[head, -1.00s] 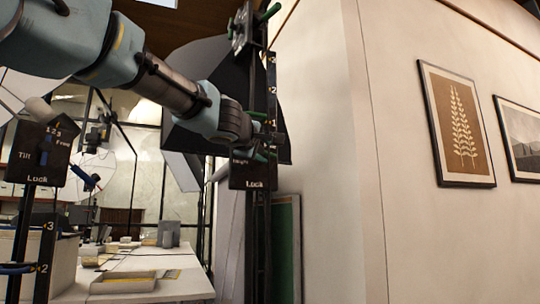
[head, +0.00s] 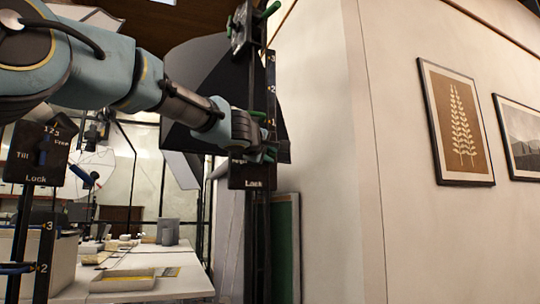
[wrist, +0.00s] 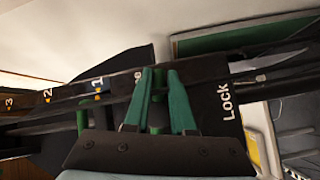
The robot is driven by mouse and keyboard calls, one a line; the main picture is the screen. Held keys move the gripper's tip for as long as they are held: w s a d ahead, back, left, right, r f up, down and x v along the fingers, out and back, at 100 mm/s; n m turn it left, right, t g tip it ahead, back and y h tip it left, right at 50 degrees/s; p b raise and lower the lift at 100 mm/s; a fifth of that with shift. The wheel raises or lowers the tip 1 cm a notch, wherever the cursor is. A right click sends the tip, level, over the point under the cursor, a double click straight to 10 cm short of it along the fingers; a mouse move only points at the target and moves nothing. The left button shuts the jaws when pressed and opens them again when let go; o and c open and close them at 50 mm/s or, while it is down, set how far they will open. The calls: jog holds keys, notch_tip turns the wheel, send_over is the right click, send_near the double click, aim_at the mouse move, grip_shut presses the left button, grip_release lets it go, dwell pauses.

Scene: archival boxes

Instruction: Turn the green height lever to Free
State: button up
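The black height lever plate (head: 262,180) is on an upright post, with "Lock" at its bottom and its upper word partly covered. It also shows sideways in the wrist view (wrist: 213,78), with "Lock" at the right. My gripper (head: 264,152) is at the upper part of this plate. In the wrist view, my gripper (wrist: 160,72) has two green fingers with a gap between their tips, in front of the plate. A green piece, seemingly the height lever (wrist: 154,118), shows between the fingers, mostly hidden. I cannot tell whether the fingers touch it.
A second plate (head: 40,150), labelled Tilt, Free and Lock, stands at the left. Another green handle (head: 268,10) is high on the post. A pale wall (head: 325,150) is close on the right. A white table (head: 190,285) with trays is at the lower left.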

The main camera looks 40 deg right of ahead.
grip_shut()
jog(key=shift+f+b, duration=0.1)
jog(key=shift+b, duration=0.25)
jog(key=b, duration=0.2)
jog(key=shift+f+n+b, duration=0.15)
jog(key=shift+n+b, duration=0.15)
jog(key=b, duration=0.1)
jog(key=n+h+b, duration=0.1)
jog(key=b, duration=0.1)
jog(key=shift+r+t, duration=0.25)
jog(key=shift+t, duration=0.05)
jog(key=shift+r+n+t+b, duration=0.3)
jog(key=shift+r+n+b, duration=0.1)
jog(key=shift+b, duration=0.3)
jog(key=shift+o, duration=2.3)
grip_release()
